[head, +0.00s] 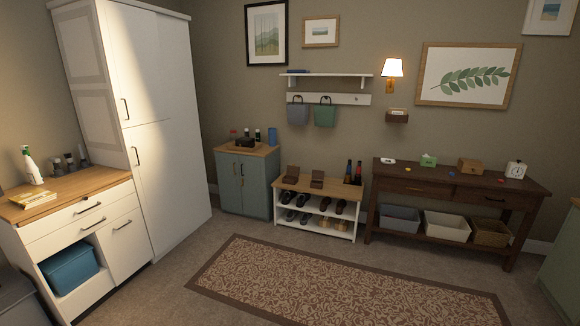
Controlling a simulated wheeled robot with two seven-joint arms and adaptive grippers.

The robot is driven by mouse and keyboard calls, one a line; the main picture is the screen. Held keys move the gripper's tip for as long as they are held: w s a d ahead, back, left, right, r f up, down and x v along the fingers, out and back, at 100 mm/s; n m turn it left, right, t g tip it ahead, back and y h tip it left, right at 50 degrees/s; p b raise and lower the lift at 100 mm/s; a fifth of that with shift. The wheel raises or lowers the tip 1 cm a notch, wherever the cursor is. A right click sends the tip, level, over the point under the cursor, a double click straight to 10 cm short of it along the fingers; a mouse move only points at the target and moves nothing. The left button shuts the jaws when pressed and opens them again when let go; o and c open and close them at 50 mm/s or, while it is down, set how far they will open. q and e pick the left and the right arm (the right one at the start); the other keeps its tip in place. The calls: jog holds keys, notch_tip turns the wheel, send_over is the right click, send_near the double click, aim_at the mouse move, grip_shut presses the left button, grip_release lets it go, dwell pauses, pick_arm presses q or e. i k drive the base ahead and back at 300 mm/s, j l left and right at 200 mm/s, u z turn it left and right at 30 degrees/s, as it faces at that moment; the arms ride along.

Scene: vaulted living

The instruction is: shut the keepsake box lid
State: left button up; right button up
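No box in the head view can be named with certainty as the keepsake box. Two small dark brown boxes, a left one (291,173) and a right one (317,180), stand on the wooden top of the shoe bench (304,187); their upper parts look like raised lids, but they are too small to be sure. A lighter brown box (470,166) sits on the dark console table (440,177) and looks shut. A black item (245,143) stands on the teal cabinet (246,182). Neither of my grippers is in view.
A patterned rug (330,287) lies on open floor before the bench and table. A tall white cupboard (150,130) and a white drawer unit (85,230) stand at left. Bins (446,226) fill the console's lower shelf. A green cabinet edge (565,260) shows at right.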

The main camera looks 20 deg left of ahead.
aim_at(294, 170)
jog(key=i+j+u, duration=0.1)
jog(key=i+j, duration=0.25)
jog(key=i, duration=0.15)
jog(key=i+j+u, duration=0.1)
jog(key=i+j, duration=0.15)
jog(key=i, duration=0.3)
jog(key=i+j, duration=0.25)
jog(key=i, duration=0.3)
jog(key=i+j+u, duration=0.15)
jog(key=i, duration=0.4)
jog(key=i+j+u, duration=0.1)
jog(key=i+j, duration=0.2)
jog(key=i, duration=0.25)
jog(key=i+j+u, duration=0.1)
jog(key=i, duration=0.45)
